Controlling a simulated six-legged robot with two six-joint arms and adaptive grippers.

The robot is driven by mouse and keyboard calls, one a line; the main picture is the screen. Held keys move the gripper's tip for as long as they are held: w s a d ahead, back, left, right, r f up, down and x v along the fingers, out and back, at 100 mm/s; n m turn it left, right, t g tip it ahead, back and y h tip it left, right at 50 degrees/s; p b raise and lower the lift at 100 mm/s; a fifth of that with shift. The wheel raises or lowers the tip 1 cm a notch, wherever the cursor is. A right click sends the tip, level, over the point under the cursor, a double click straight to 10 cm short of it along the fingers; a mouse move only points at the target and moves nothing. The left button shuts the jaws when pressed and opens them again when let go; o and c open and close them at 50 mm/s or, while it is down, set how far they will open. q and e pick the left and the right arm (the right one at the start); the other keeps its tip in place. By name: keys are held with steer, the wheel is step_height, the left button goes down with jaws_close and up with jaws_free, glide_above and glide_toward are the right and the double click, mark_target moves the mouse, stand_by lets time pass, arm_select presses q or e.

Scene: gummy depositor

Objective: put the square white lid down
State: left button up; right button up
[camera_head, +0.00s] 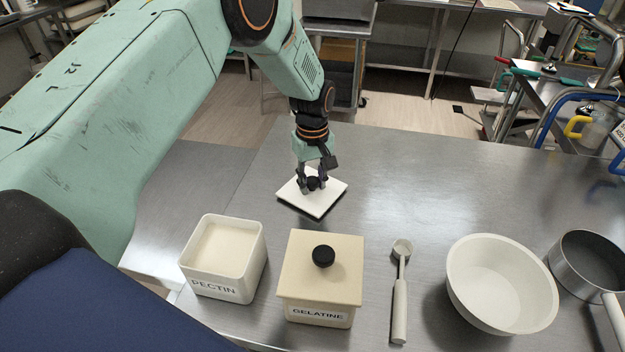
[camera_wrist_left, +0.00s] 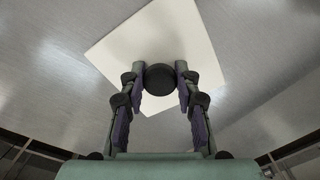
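The square white lid (camera_head: 325,201) is level at the tabletop, behind the two canisters. A thin dark shadow runs along its near edge; I cannot tell whether it touches the table or is just above it. Its round black knob (camera_wrist_left: 160,78) is between the fingers of my left gripper (camera_head: 312,184), which points down from above. In the left wrist view the fingers (camera_wrist_left: 160,80) are close against both sides of the knob, and the lid (camera_wrist_left: 150,35) spreads out beyond them. The open white PECTIN canister (camera_head: 258,262) holds pale powder. My right gripper is out of view.
The GELATINE canister (camera_head: 318,312) has its cream lid with black knob on. A white scoop (camera_head: 399,300), a white bowl (camera_head: 461,297) and a metal pot (camera_head: 560,272) stand to the right. The steel table (camera_head: 420,190) is clear right of the lid.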

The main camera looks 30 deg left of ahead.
mark_target(312, 182)
arm_select(q)
steer(key=o, duration=0.3)
steer(key=shift+o, duration=0.8)
steer(key=shift+s+d+r, duration=0.2)
steer(key=shift+s+r, duration=0.05)
steer(key=shift+s, duration=0.05)
steer(key=shift+w+a+f, duration=0.1)
steer(key=shift+w+a, duration=0.05)
steer(key=shift+w, duration=0.1)
steer(key=shift+w+r, duration=0.1)
steer(key=shift+r, duration=0.1)
step_height(312, 182, up, 12)
steer(key=shift+s, duration=0.3)
steer(key=shift+f, duration=0.15)
